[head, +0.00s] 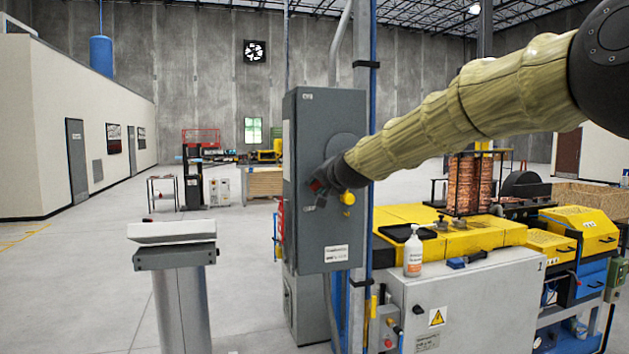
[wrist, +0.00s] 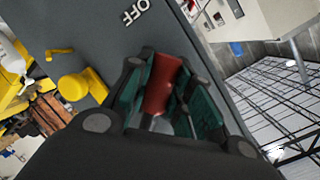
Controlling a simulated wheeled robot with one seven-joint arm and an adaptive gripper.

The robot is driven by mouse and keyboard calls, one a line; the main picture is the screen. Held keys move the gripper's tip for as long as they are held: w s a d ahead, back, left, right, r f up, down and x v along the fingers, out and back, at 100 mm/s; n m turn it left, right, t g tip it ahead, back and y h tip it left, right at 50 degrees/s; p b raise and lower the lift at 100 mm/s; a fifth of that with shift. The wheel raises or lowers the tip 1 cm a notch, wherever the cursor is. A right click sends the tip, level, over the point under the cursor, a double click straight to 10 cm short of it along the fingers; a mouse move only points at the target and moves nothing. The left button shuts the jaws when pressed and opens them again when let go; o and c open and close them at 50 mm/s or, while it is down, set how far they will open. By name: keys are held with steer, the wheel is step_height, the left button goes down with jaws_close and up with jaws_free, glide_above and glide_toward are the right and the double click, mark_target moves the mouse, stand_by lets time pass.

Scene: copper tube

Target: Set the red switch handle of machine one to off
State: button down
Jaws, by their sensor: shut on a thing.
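The red switch handle (wrist: 162,85) sits between my gripper's fingers in the wrist view, with the fingers on both sides of it. My gripper (wrist: 160,100) is shut on it. In the head view my gripper (head: 322,187) is at the side of the tall grey switch box (head: 325,110), and the handle is mostly hidden behind it. The word OFF (wrist: 134,12) is printed on the box face beyond the handle in the wrist view. A yellow knob (head: 347,198) stands out from the box just right of my gripper.
A yellow-topped machine (head: 480,235) with a grey cabinet stands right of the box. A white bottle (head: 413,252) and a black tray (head: 395,232) are on it. A grey pedestal (head: 180,300) stands at left front. Floor beyond the pedestal is open.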

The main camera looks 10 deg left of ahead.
steer(key=shift+w+d+f+n, duration=0.2)
steer(key=shift+d+f+n, duration=0.2)
steer(key=shift+f+n, duration=0.25)
steer(key=shift+b, duration=0.3)
steer(key=c, duration=1.3)
jaws_free()
steer(key=shift+w+d, duration=0.1)
steer(key=shift+o, duration=0.2)
steer(key=shift+r, duration=0.1)
steer(key=v, duration=1.2)
